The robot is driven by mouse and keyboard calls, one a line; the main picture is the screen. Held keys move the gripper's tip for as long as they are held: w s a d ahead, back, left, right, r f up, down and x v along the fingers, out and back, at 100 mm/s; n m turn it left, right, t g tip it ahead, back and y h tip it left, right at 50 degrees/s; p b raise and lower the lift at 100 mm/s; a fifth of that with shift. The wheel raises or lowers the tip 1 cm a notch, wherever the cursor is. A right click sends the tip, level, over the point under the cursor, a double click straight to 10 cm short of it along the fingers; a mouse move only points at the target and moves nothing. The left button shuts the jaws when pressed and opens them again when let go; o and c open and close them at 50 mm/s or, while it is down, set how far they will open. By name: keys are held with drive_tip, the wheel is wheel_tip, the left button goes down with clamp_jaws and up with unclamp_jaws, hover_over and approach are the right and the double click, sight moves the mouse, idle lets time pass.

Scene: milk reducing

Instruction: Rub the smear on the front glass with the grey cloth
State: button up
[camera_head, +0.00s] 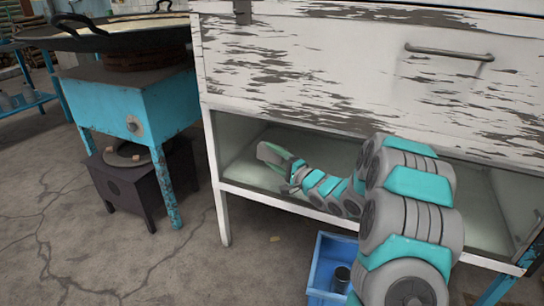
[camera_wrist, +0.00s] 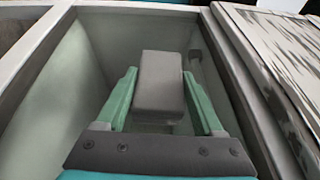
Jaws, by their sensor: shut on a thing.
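My gripper (camera_head: 283,164) is at the front of the white cabinet's lower section, towards its left end. In the wrist view its two green fingers (camera_wrist: 160,88) are shut on a grey, block-shaped thing, which I take to be the grey cloth (camera_wrist: 158,70). The cloth also shows as a small grey shape at the fingertips in the head view (camera_head: 270,152). The front glass (camera_head: 236,138) is the pale greenish, framed lower section. I cannot make out the smear. Whether the cloth touches the glass cannot be told.
The cabinet's peeling white drawer front (camera_head: 340,70) with a handle is above. A blue crate (camera_head: 325,265) holding a dark cup stands on the floor below my arm. A turquoise stove (camera_head: 135,110) with a large pan stands left. Cracked floor between is free.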

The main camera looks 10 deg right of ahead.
drive_tip(key=shift+w+d+p, duration=0.15)
drive_tip(key=shift+w+p, duration=0.05)
drive_tip(key=shift+p, duration=0.1)
drive_tip(key=shift+s+d+r+p, duration=0.1)
drive_tip(key=shift+s+d+p, duration=0.4)
drive_tip(key=shift+d+p, duration=0.25)
drive_tip(key=shift+s+d+p, duration=0.7)
drive_tip(key=shift+d+p, duration=0.15)
drive_tip(key=shift+p, duration=0.05)
drive_tip(key=shift+w+d+p, duration=0.1)
drive_tip(key=shift+p, duration=0.55)
drive_tip(key=shift+w+a, duration=0.6)
drive_tip(key=shift+a, duration=0.2)
drive_tip(key=shift+w+a, duration=0.55)
drive_tip(key=shift+a, duration=0.25)
drive_tip(key=shift+s+a, duration=0.1)
